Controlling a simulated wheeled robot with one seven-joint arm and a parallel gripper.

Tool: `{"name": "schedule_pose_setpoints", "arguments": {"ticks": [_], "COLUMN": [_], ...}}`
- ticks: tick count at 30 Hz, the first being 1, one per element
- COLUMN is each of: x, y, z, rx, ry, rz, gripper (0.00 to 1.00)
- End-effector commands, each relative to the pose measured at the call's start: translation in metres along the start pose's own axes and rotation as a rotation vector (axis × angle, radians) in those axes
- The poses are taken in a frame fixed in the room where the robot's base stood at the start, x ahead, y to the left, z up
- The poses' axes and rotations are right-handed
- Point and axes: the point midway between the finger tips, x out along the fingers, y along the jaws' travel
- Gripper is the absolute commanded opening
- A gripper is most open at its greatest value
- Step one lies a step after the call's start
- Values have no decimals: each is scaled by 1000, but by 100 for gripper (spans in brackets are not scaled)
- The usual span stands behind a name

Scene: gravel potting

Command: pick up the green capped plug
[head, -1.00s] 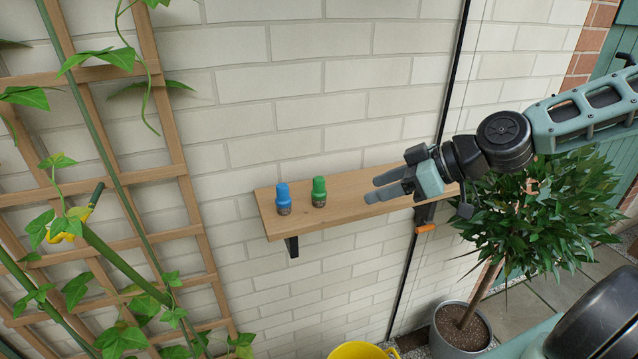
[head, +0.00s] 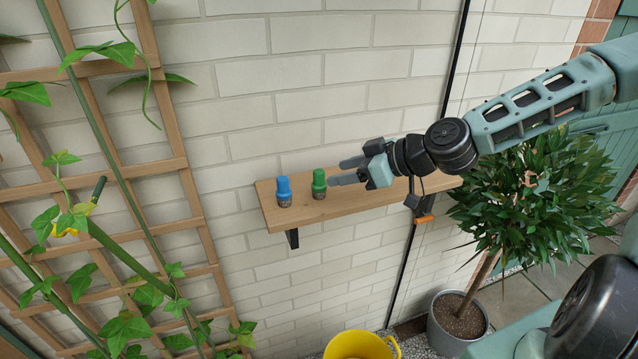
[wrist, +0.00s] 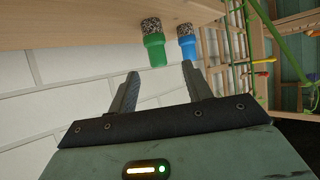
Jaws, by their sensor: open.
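The green capped plug (head: 319,183) stands upright on a wooden wall shelf (head: 375,197), with a dark grey lower part. It also shows in the wrist view (wrist: 155,48), beyond my fingertips. A blue capped plug (head: 284,190) stands to its left on the shelf and shows in the wrist view (wrist: 188,44). My gripper (head: 342,172) is open and empty, just right of the green plug in the head view, fingers pointing left toward it. In the wrist view the fingers (wrist: 160,78) are spread apart, and the green plug appears between their directions. I cannot tell whether a finger touches it.
A brick wall stands behind the shelf. A wooden trellis (head: 190,190) with a climbing plant fills the left. A potted tree (head: 520,200) stands at the right, and a yellow bucket (head: 360,346) is below. The shelf's left end is clear.

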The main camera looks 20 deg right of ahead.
Motion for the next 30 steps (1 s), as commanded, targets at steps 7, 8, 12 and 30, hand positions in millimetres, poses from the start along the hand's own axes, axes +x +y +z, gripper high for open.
{"name": "schedule_pose_setpoints", "arguments": {"ticks": [7,8,12,30], "x": [17,19,31,69], "y": [0,0,1,4], "z": [0,-1,-5,-5], "rx": [1,1,3,-1], "ry": [-1,0,-1,-1], "rz": [1,0,-4,0], "gripper": [50,50,50,38]}}
